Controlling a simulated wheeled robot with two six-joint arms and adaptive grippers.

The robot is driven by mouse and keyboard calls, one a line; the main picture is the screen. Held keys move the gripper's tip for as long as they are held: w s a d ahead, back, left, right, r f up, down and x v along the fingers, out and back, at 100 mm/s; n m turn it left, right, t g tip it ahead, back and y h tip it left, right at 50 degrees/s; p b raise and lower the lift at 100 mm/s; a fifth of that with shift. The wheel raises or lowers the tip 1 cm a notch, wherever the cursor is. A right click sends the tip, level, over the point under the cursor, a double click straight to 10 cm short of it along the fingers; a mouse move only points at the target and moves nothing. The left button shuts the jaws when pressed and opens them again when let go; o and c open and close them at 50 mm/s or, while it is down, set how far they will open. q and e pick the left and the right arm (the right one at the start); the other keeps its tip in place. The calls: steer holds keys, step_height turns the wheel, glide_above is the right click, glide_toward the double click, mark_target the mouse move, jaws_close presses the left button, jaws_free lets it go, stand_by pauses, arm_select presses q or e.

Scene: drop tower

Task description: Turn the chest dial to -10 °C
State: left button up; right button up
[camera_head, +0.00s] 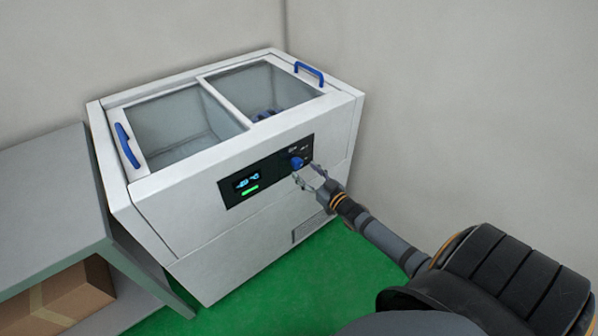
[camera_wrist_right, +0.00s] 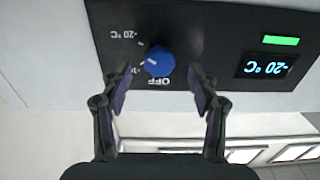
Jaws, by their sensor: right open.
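The blue chest dial (camera_head: 296,162) sits on the black panel (camera_head: 265,172) on the front of the white chest freezer (camera_head: 225,225). In the right wrist view, which shows the panel upside down, the dial (camera_wrist_right: 160,61) has a pale mark on its left side. Labels OFF, -20 °C and a partly hidden -10 surround it. The display (camera_wrist_right: 268,67) reads -20 °C beside a green bar (camera_wrist_right: 281,40). My right gripper (camera_wrist_right: 160,92) is open, its fingers either side of the dial with gaps. It also shows close to the dial in the head view (camera_head: 308,180). My left gripper is out of view.
The freezer has two glass lids with blue handles (camera_head: 310,73); something blue lies inside. A grey shelf (camera_head: 50,195) with a cardboard box (camera_head: 57,297) stands at left. Walls close in behind and right. Green floor (camera_head: 330,270) lies in front.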

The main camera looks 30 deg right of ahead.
mark_target(299, 166)
steer(key=w, duration=0.2)
steer(key=shift+w+a+f, duration=0.1)
steer(key=shift+w, duration=0.25)
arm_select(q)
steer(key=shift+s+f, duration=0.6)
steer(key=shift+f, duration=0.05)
arm_select(e)
steer(key=shift+w, duration=0.5)
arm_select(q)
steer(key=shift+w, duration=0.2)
arm_select(e)
steer(key=shift+c, duration=0.4)
steer(key=shift+c, duration=1.1)
steer(key=c, duration=0.9)
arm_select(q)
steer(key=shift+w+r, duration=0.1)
arm_select(e)
steer(key=shift+o, duration=0.2)
